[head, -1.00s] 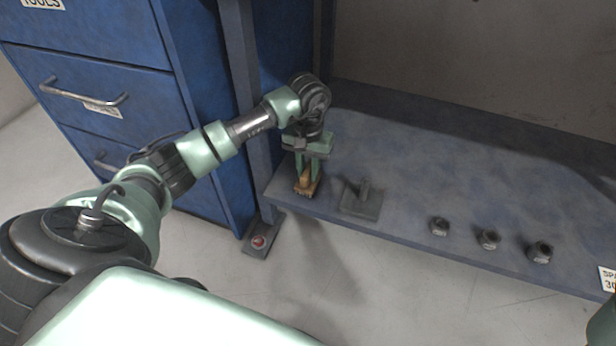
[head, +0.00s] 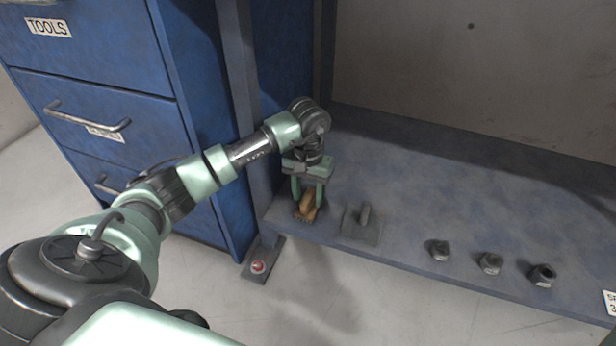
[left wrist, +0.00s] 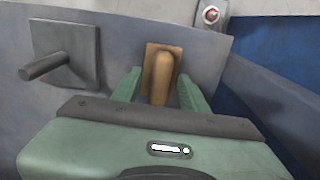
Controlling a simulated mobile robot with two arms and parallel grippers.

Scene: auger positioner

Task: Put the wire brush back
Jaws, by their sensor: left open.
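The wire brush (head: 307,206), with a tan wooden handle and block, rests on the grey shelf (head: 420,185) near its left front corner. My left gripper (head: 308,196) is open just above it, pointing down. In the left wrist view the brush (left wrist: 160,75) lies between the two green fingers of the gripper (left wrist: 157,86), with a gap showing on each side. The bristles are hidden. My right gripper is not in view.
A square plate with an upright peg (head: 362,223) stands just right of the brush. Several dark nuts (head: 489,263) line the shelf's front edge. A blue drawer cabinet (head: 110,90) marked TOOLS and a grey post (head: 243,110) stand to the left.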

